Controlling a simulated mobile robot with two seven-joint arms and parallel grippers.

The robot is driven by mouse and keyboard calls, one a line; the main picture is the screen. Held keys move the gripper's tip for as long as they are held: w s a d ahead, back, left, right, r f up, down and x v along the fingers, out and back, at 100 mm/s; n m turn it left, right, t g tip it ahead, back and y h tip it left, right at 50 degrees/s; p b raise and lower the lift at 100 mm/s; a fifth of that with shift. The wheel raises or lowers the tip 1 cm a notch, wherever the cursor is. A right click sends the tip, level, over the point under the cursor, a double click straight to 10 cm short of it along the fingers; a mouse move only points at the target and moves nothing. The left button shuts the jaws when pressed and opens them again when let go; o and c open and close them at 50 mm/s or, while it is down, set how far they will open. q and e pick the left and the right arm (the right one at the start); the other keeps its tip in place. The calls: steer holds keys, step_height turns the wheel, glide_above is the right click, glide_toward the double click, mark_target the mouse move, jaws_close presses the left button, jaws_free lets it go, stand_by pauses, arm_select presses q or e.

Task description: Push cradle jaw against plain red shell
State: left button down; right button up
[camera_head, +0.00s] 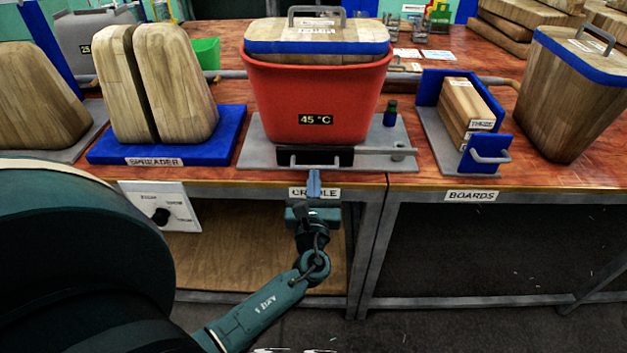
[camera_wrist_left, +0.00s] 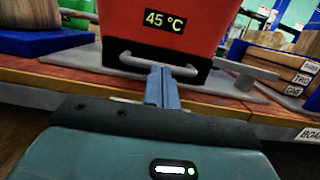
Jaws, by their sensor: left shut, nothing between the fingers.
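The plain red shell (camera_head: 318,95) stands upright in the cradle, with a "45 °C" display on its front and a wood-and-blue lid (camera_head: 317,40) on top. The black cradle jaw (camera_head: 325,157) sits low at the shell's front; no gap between them shows. Its grey handle (camera_wrist_left: 188,71) faces me in the left wrist view. My left gripper (camera_head: 313,182) is shut and empty at the table's front edge, just before the jaw. Its blue-grey fingertips (camera_wrist_left: 161,76) overlap the handle in the left wrist view; I cannot tell whether they touch. My right gripper is not in view.
The blue spreader (camera_head: 215,141) with two wooden halves stands left. The blue boards rack (camera_head: 486,160) and a wooden tub (camera_head: 570,95) stand right. A dial panel (camera_head: 160,206) hangs below.

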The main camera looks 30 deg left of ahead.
mark_target(314, 159)
arm_select(q)
steer(key=x, duration=0.2)
steer(key=f+b+x, duration=0.1)
steer(key=x, duration=0.1)
steer(key=b+x, duration=0.1)
steer(key=x, duration=0.1)
steer(key=shift+w+a+f, duration=0.15)
steer(key=shift+w+a, duration=0.1)
steer(key=shift+w, duration=0.1)
steer(key=shift+w+a, duration=0.1)
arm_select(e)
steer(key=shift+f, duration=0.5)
